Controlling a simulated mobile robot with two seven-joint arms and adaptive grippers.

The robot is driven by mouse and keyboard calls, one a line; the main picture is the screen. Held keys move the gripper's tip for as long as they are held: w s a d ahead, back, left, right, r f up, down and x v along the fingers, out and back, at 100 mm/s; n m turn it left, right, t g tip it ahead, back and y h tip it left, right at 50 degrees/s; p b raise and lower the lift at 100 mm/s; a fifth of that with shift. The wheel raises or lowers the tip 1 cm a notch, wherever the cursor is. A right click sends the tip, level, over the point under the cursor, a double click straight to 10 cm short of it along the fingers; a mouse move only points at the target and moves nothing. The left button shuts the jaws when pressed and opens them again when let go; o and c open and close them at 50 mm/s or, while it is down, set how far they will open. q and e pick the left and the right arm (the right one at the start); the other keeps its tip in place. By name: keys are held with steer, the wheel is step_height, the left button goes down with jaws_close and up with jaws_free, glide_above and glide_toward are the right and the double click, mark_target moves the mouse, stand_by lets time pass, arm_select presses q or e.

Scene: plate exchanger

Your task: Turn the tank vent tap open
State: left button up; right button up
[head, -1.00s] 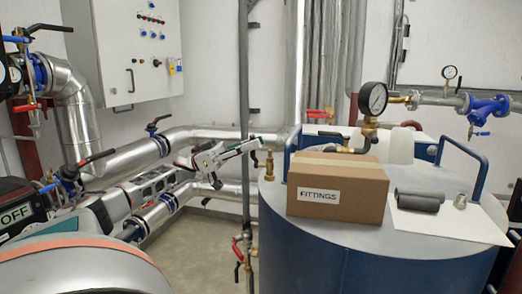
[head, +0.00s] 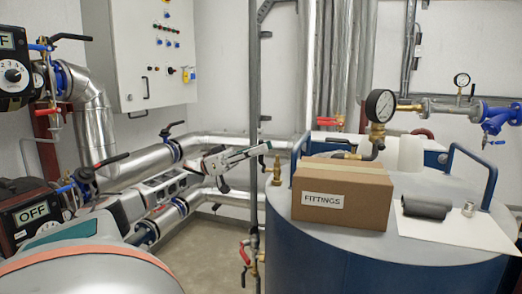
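The tank (head: 400,262) is a large blue cylinder with a grey top at the right. A small upright brass tap (head: 276,168), which looks like the vent tap, stands at the left edge of its top. I cannot make out its handle position. My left gripper (head: 262,149) comes in from the left, its tip just left of and a little above the brass tap in the picture. Its fingers look together in one narrow strip, with nothing seen between them. Whether the tip touches the tap is unclear. My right gripper is not in view.
A FITTINGS box (head: 342,195) and a dark roll (head: 427,206) lie on the tank top. A pressure gauge (head: 380,106) stands behind the box. A thin vertical pole (head: 254,80) rises left of the tank. Silver pipes (head: 230,142) run behind my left arm.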

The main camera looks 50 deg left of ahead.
arm_select(q)
steer(key=v, duration=1.2)
stand_by(0.5)
steer(key=shift+s+r, duration=0.1)
stand_by(0.4)
